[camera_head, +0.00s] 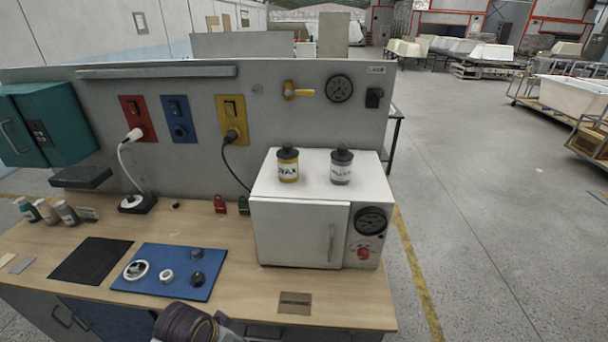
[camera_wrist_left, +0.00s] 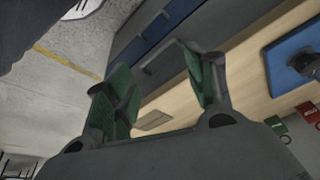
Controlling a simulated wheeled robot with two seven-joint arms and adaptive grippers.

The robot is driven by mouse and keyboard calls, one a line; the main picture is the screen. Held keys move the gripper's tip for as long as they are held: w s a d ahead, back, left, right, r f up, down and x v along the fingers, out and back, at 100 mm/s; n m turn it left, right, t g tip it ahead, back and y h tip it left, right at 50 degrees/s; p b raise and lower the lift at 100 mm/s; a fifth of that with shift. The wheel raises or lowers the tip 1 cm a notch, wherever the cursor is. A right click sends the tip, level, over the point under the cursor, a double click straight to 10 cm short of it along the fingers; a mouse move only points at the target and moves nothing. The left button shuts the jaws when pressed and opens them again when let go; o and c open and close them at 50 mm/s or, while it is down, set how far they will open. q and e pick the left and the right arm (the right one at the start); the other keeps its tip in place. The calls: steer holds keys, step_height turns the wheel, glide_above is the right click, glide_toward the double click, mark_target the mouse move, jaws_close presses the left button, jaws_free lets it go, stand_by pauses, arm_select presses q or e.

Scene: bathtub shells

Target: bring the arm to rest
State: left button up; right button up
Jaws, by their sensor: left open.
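My left gripper (camera_wrist_left: 155,75) is open in the left wrist view, with green pads on its two fingers and nothing between them. It shows against the bench's front edge and drawer fronts (camera_wrist_left: 150,40). In the head view a dark part of my arm (camera_head: 185,322) shows at the bottom edge, in front of the wooden bench (camera_head: 222,240); the fingers cannot be made out there. My right gripper is in neither view.
A white oven (camera_head: 300,230) with two jars (camera_head: 288,165) (camera_head: 341,167) on top stands at the bench's right. A blue mat (camera_head: 150,262) with small round parts lies left of it. A grey panel (camera_head: 300,125) rises behind. Open floor (camera_head: 480,200) lies to the right.

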arm_select(q)
steer(key=shift+s+a+n+y, duration=0.5)
steer(key=shift+s+a+n, duration=1.2)
steer(key=shift+s+n, duration=0.35)
step_height(320, 180, down, 35)
steer(key=s+g+b, duration=0.1)
steer(key=s+b, duration=0.1)
steer(key=s, duration=0.1)
steer(key=s+a+f+b, duration=0.1)
steer(key=s+a+f, duration=0.1)
steer(key=s+f, duration=0.8)
steer(key=s+a+f+g+b, duration=0.1)
steer(key=s+a+f, duration=0.1)
steer(key=s+f, duration=0.9)
steer(key=shift+s+f, duration=0.3)
steer(key=shift+s, duration=0.2)
steer(key=shift+a+m, duration=0.1)
steer(key=shift+m, duration=0.15)
steer(key=shift+c, duration=0.2)
